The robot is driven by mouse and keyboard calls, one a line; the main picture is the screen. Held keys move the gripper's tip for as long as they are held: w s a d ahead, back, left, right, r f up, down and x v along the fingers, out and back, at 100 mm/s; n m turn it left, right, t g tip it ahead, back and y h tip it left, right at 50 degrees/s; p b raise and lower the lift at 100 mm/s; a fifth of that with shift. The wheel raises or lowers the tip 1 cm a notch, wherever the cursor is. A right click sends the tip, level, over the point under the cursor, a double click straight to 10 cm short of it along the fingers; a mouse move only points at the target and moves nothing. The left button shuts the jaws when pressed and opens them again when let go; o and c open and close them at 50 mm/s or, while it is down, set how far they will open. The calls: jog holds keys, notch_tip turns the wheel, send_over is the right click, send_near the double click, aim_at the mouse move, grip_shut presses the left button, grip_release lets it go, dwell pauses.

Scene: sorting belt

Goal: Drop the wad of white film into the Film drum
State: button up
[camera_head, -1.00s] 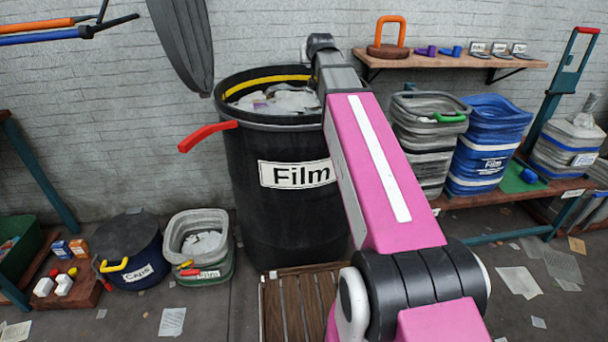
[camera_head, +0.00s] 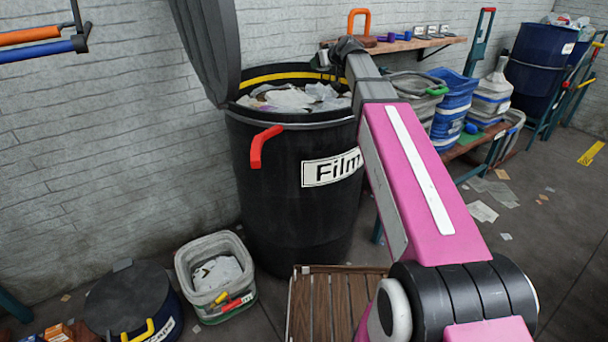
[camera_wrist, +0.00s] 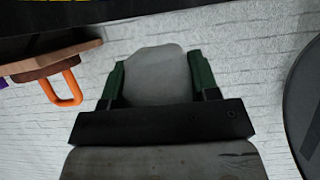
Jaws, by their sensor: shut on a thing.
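The Film drum (camera_head: 290,190) is a big black drum with a white "Film" label and a red handle, standing at the wall. Its dark lid (camera_head: 207,45) stands up open at its left. Pale crumpled film (camera_head: 290,98) fills it near the rim. In the wrist view my gripper (camera_wrist: 157,75) has its green fingers shut on a wad of white film (camera_wrist: 155,75), which looks greyish there. In the head view my gripper (camera_head: 325,58) is small and dark beside the drum's back right rim; the wad cannot be made out there.
A wall shelf (camera_head: 400,46) with an orange-handled object (camera_head: 358,22) is close behind my arm. Stacked grey and blue bins (camera_head: 455,100) stand right of the drum. A small grey bin (camera_head: 212,255) and a dark lidded tub (camera_head: 130,300) sit at lower left. A slatted wooden platform (camera_head: 330,305) lies in front.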

jog(key=a+n+g+y, duration=0.2)
jog(key=a+n+y, duration=0.1)
jog(key=a, duration=0.4)
jog(key=shift+w+a+f, duration=0.1)
jog(key=shift+a+f, duration=0.05)
jog(key=shift+f, duration=1.3)
jog(key=shift+w+a+f, duration=0.1)
jog(key=shift+f, duration=1.35)
jog(key=o, duration=1)
jog(key=shift+s, duration=0.1)
